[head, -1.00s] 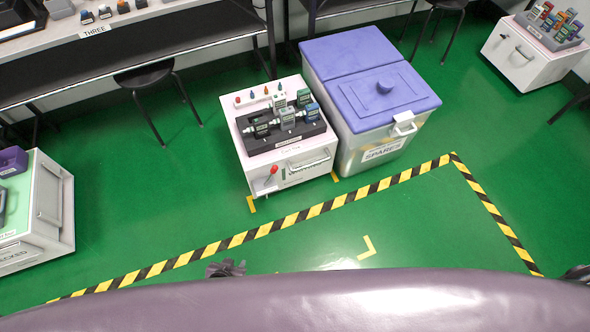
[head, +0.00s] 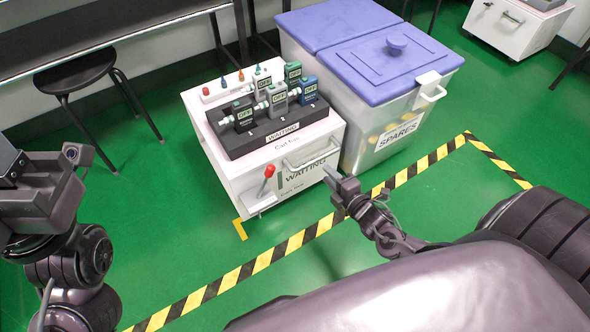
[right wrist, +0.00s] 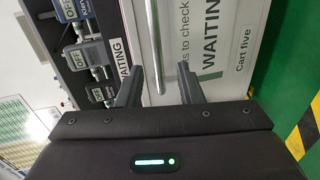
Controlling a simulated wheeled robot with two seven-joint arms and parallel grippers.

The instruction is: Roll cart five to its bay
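Cart five (head: 225,170) is a white cart standing on the green floor, its label readable in the right wrist view (right wrist: 228,60). Its top carries a dark rack (head: 262,135) with several handheld testers. A bar handle (head: 312,156) and a red-knobbed lever (head: 267,178) are on its front, marked WAITING. My right gripper (head: 332,177) is at the front, near the handle's right end. In the right wrist view its fingers (right wrist: 160,72) are apart, with the handle bar (right wrist: 152,40) showing between them; contact is unclear. My left arm is at the left edge; its fingers cannot be made out.
A clear SPARES bin (head: 385,140) with a purple lid stands close beside the cart's right. Yellow-black tape (head: 300,240) crosses the floor in front. A yellow corner mark (head: 240,229) lies by the cart. A stool (head: 75,72) and bench are behind left. Another cart (head: 505,25) is far right.

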